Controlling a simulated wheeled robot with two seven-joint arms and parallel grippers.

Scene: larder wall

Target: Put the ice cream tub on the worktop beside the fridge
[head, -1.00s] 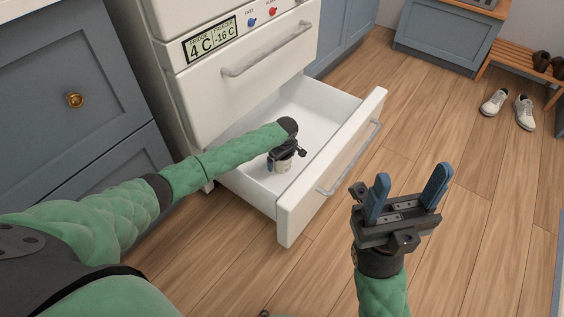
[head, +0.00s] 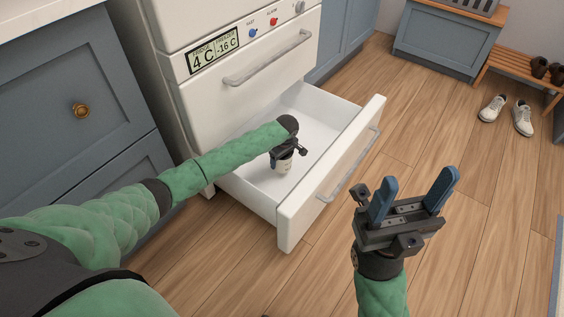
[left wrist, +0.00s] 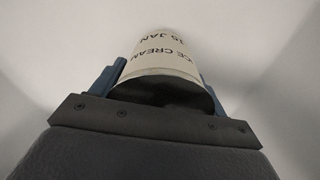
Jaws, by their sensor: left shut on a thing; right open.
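The ice cream tub (left wrist: 165,60) is cream-coloured with dark lettering reading "ICE CREAM" and "15 JAN". In the left wrist view it sits between the two blue fingers of my left gripper (left wrist: 160,85), which is shut on it. In the head view the tub (head: 284,166) shows below my left gripper (head: 283,158), inside the open bottom drawer (head: 262,184) of the white fridge (head: 240,100). I cannot tell whether its base touches the drawer floor. My right gripper (head: 413,199) is open and empty above the wooden floor. The worktop (head: 40,14) shows at the top left.
Blue cabinets (head: 55,80) stand left of the fridge. The drawer front (head: 335,172) with its handle stands out over the floor. A shoe bench (head: 520,70) and white shoes (head: 507,112) are far right. The floor between is clear.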

